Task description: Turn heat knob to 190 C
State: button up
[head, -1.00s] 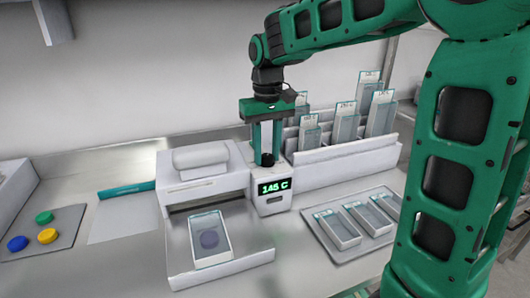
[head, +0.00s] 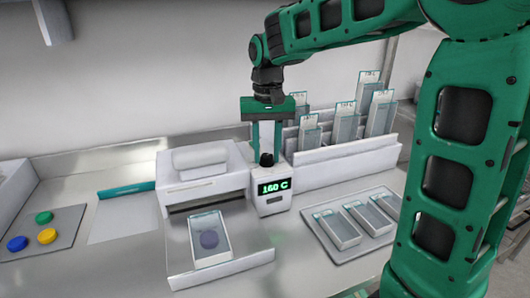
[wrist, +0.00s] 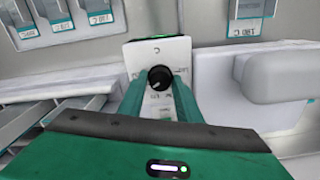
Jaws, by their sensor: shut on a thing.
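The heat knob (head: 266,160) is a black round dial on top of a small white control unit (head: 272,205). In the wrist view the knob (wrist: 159,78) shows a white pointer mark, and scale lettering around it is too small to read. The unit's display (head: 274,187) reads 160 C in green. My gripper (head: 266,150) points straight down from above. Its two green fingers are shut on the knob, one on each side, and in the wrist view the gripper (wrist: 160,85) frames the knob between its fingertips.
A white machine (head: 200,175) with an open tray holding a pouch (head: 209,238) stands left of the unit. A rack of labelled pouches (head: 345,130) stands behind right. A tray (head: 350,249) of pouches lies right. Coloured discs (head: 44,217) lie on a mat far left.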

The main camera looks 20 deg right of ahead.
aim_at(266, 155)
jog(key=o, duration=1)
jog(key=shift+r, duration=0.15)
notch_tip(266, 155, up, 10)
jog(key=shift+w+r, duration=0.1)
jog(key=shift+r, duration=0.15)
jog(key=s+d+f+m, duration=0.1)
jog(key=s+d+f, duration=0.4)
jog(key=s, duration=0.4)
jog(key=s+d+f+m, duration=0.1)
jog(key=s+d+f, duration=0.4)
jog(key=s, duration=0.5)
jog(key=s+d+f+m, duration=0.1)
jog(key=s+d+f, duration=0.4)
jog(key=s+f, duration=0.4)
jog(key=shift+s+d, duration=0.15)
jog(key=shift+s, duration=0.2)
